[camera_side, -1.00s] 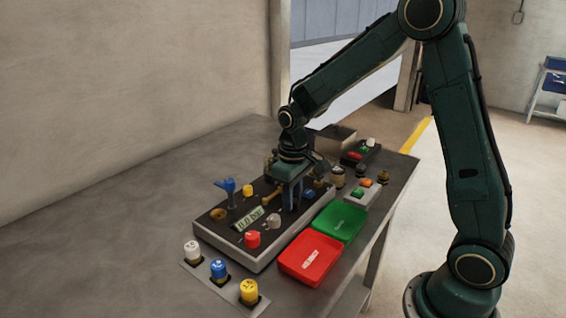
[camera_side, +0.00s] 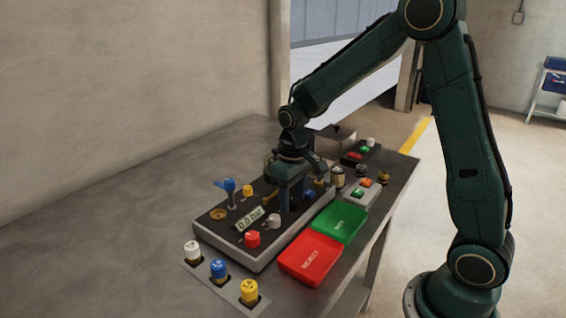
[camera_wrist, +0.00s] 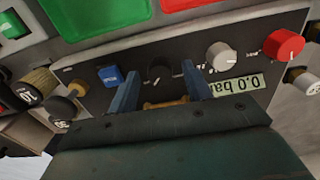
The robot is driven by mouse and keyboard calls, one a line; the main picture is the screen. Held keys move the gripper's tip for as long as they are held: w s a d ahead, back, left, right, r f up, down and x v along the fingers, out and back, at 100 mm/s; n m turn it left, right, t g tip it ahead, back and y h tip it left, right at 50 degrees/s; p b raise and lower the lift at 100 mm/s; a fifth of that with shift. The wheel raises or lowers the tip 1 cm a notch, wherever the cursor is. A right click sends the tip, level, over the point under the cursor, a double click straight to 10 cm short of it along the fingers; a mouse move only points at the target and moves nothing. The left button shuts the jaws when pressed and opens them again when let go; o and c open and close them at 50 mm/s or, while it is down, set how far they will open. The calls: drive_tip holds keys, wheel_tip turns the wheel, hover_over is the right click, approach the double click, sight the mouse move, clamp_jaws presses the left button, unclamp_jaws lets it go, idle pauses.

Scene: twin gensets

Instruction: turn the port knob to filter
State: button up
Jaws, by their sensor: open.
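The dark panel (camera_side: 215,226) has several knobs on top. In the wrist view a black knob (camera_wrist: 160,70) sits between the fingers of my gripper (camera_wrist: 159,76), with gaps at its sides. A grey-white knob (camera_wrist: 221,56) and a red knob (camera_wrist: 284,45) are to its right. I cannot read which one is port, nor the filter mark. In the side view my gripper (camera_side: 295,202) points down over the panel, open and empty, and hides the black knob. The grey knob (camera_side: 274,221) and red knob (camera_side: 252,239) are in front of it.
A display (camera_side: 249,220) reads 0.0 bar. A blue valve handle (camera_side: 228,186) stands up at the panel's left. Red (camera_side: 311,258) and green (camera_side: 340,222) trays lie to the right. White, blue and yellow knobs (camera_side: 218,268) stand at the front. The table's left part is clear.

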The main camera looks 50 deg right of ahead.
sight(293, 201)
wheel_tip(293, 201, up, 14)
idle(0.9)
drive_tip(key=s+a+r+t, duration=0.1)
drive_tip(key=s+a+t, duration=0.1)
drive_tip(key=s, duration=0.8)
drive_tip(key=s+a+r+t, duration=0.1)
drive_tip(key=s+a+t, duration=0.1)
drive_tip(key=s, duration=0.9)
drive_tip(key=shift+t, duration=0.8)
drive_tip(key=shift+a, duration=0.15)
